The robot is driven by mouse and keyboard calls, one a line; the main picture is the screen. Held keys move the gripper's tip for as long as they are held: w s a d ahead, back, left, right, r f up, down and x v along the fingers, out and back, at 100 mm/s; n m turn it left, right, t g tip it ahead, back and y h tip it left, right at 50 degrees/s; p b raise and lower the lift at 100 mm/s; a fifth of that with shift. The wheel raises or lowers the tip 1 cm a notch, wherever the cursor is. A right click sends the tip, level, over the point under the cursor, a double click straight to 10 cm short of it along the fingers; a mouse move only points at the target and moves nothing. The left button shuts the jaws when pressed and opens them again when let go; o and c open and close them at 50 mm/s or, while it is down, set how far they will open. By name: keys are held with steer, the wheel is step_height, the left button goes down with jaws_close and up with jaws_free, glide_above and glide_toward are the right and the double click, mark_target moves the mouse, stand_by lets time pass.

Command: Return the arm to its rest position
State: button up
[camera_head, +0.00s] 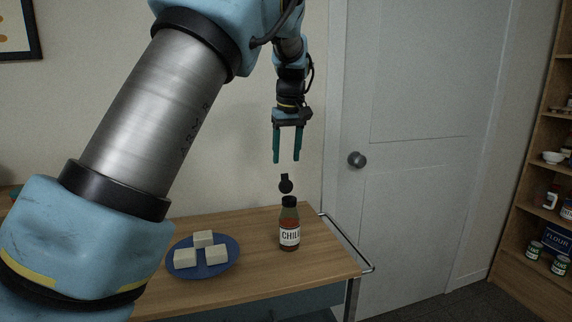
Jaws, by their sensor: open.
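My arm crosses the left and upper middle of the head view. My gripper (286,159) hangs pointing down above the wooden cart top, with its two teal fingers apart and nothing between them. A bottle labelled "CHILI" (289,238), with a dark cap and reddish contents, stands upright on the cart below the gripper, clear of the fingers. A small dark object (286,184) shows between the fingertips and the bottle cap; I cannot tell what it is or what holds it.
A blue plate (228,271) with several pale cubes sits on the wooden cart (326,259), left of the bottle. The cart has a metal rail (346,243) at its right. A white door (420,150) and a shelf (545,225) with jars stand to the right.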

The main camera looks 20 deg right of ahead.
stand_by(0.4)
steer(key=s+a+f, duration=0.2)
steer(key=a+f, duration=0.1)
steer(key=a, duration=0.7)
steer(key=s+a+f, duration=0.2)
steer(key=a+f, duration=0.1)
steer(key=a, duration=0.6)
steer(key=s+a+f, duration=0.1)
steer(key=a+f, duration=0.2)
steer(key=a, duration=0.7)
steer(key=s+a+f, duration=0.4)
steer(key=s+a, duration=0.4)
steer(key=s, duration=0.3)
steer(key=shift+g, duration=0.3)
